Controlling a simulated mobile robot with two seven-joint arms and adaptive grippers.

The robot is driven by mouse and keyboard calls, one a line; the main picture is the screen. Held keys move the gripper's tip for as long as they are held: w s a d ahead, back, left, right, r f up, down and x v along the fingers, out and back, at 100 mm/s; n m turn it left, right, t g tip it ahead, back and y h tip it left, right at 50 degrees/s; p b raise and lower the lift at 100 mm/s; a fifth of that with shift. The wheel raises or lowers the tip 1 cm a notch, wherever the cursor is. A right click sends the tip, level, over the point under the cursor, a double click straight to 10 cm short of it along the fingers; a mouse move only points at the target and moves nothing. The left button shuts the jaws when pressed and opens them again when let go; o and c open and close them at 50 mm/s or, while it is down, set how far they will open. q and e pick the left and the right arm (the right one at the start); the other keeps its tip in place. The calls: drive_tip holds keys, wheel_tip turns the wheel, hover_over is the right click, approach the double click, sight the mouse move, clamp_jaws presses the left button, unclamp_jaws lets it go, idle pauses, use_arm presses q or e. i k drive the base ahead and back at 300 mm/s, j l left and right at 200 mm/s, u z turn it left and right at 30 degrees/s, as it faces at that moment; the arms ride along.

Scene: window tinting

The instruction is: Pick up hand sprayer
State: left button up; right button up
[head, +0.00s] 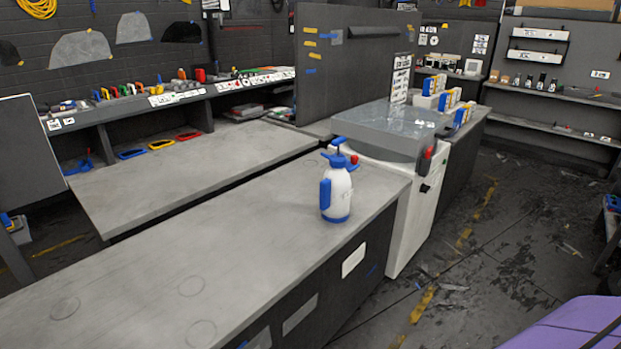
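The hand sprayer (339,191) is a white bottle with a blue base, a blue side grip and a blue pump top. It stands upright on the grey workbench (230,240), close to the bench's right-hand edge. Nothing is holding it in the head view. Neither of my grippers shows in this view, so I cannot see whether they are open or shut.
A white machine (418,215) with a grey top (385,135) stands right behind the sprayer. Small boxes (448,100) sit beyond it. A dark upright panel (345,65) rises behind the bench. A purple surface (570,325) fills the lower right corner. The bench's near part is clear.

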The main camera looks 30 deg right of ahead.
sight(336, 191)
drive_tip(key=i+l+u, duration=0.2)
drive_tip(key=l, duration=0.3)
drive_tip(key=l+u, duration=0.2)
drive_tip(key=l, duration=0.35)
drive_tip(key=i+l+u, duration=0.1)
drive_tip(key=l, duration=1)
drive_tip(key=i+l+u, duration=0.15)
drive_tip(key=l, duration=0.9)
drive_tip(key=k, duration=0.05)
